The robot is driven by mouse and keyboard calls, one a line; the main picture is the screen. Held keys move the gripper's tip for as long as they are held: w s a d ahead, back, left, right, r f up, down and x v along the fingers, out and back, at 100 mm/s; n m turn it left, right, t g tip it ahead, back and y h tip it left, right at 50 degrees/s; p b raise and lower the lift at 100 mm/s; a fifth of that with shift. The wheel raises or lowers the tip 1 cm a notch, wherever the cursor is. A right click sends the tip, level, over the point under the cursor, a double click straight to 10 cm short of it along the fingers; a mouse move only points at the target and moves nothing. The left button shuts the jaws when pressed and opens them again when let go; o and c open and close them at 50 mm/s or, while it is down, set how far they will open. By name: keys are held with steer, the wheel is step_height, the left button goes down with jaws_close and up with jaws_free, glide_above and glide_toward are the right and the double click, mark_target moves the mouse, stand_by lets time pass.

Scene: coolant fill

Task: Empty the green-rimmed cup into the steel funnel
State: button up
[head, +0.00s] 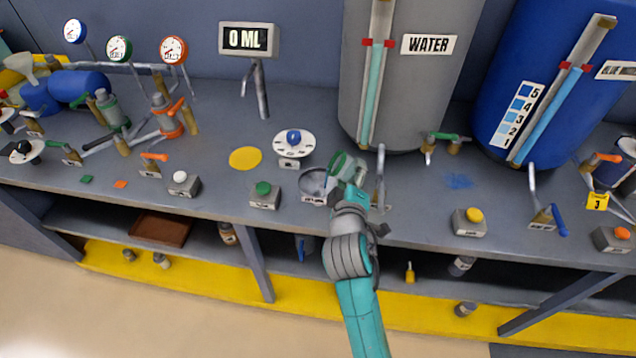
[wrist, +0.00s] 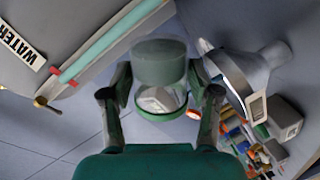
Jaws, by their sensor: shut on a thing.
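The green-rimmed cup (wrist: 160,62) is held between the two fingers of my gripper (wrist: 160,80) in the wrist view. Its green rim shows at the lower end there, with a clear wall above it and a grey-green part beyond; I cannot tell if that is liquid. In the head view the cup (head: 341,164) is above the bench, just right of the steel funnel (head: 312,182), and looks tilted. My gripper (head: 350,178) partly hides it. The funnel (wrist: 250,70) also shows to the right of the cup in the wrist view, apart from it.
The grey WATER tank (head: 400,90) stands close behind my gripper, with a tap (head: 381,175) just right of it. A white dial with a blue knob (head: 293,141) and a green button box (head: 263,194) are left. A display (head: 248,39) reads 0 ML.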

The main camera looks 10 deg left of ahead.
steer(key=shift+r+n, duration=0.25)
steer(key=shift+n, duration=0.15)
stand_by(0.3)
steer(key=shift+a+f+n+h, duration=0.2)
steer(key=shift+f+n+h, duration=0.15)
steer(key=shift+n, duration=0.35)
stand_by(0.7)
steer(key=shift+a+r+n+h, duration=0.35)
steer(key=shift+a+r+n, duration=0.05)
steer(key=shift+a+n, duration=0.35)
stand_by(0.5)
steer(key=shift+a+r+n, duration=0.2)
steer(key=shift+r+n, duration=0.15)
steer(key=shift+n, duration=0.3)
stand_by(0.7)
steer(key=shift+h, duration=0.3)
